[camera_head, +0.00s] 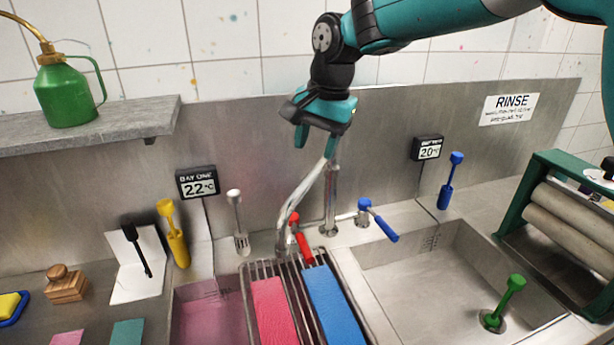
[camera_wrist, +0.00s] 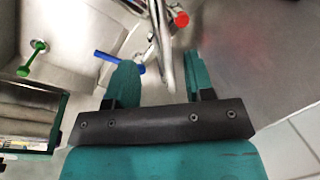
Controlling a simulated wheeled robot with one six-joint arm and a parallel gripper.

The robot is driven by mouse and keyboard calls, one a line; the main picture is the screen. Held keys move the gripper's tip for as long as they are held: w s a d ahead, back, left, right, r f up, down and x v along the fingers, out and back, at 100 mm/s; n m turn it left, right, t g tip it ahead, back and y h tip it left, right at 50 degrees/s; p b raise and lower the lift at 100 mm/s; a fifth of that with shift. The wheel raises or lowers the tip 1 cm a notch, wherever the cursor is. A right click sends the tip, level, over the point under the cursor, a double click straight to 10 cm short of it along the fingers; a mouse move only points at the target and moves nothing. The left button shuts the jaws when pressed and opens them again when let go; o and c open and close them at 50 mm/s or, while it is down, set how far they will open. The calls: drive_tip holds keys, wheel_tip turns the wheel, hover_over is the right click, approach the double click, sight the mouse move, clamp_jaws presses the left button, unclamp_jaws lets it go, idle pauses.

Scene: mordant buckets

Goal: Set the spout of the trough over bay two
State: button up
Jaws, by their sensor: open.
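The metal spout (camera_head: 302,195) of the trough rises from a tap post (camera_head: 331,205) at the back. It slants down to the left, and its outlet end shows near the back of the slatted rack between the bays. Bay two (camera_head: 440,270) is the right basin, empty grey metal; the sign (camera_head: 428,148) above it reads 20°C. Bay one (camera_head: 208,315), at left, holds pink liquid. My gripper (camera_head: 316,142) is open at the top of the spout. In the wrist view the spout (camera_wrist: 162,45) passes between the open fingers; I cannot tell if either touches it.
A red lever (camera_head: 301,238) and a blue lever (camera_head: 380,222) flank the tap post. Pink (camera_head: 273,312) and blue (camera_head: 333,305) slabs lie on the rack (camera_head: 253,270). A green-handled plug (camera_head: 505,300) stands in bay two. A roller wringer (camera_head: 570,225) stands right.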

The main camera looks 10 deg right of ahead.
sight(307, 181)
drive_tip(key=f, duration=0.2)
drive_tip(key=a+f+p, duration=0.1)
drive_tip(key=f, duration=0.5)
drive_tip(key=shift+w+a+p, duration=0.2)
drive_tip(key=shift+w+p, duration=0.1)
drive_tip(key=shift+w, duration=0.1)
drive_tip(key=shift+c, duration=0.3)
clamp_jaws()
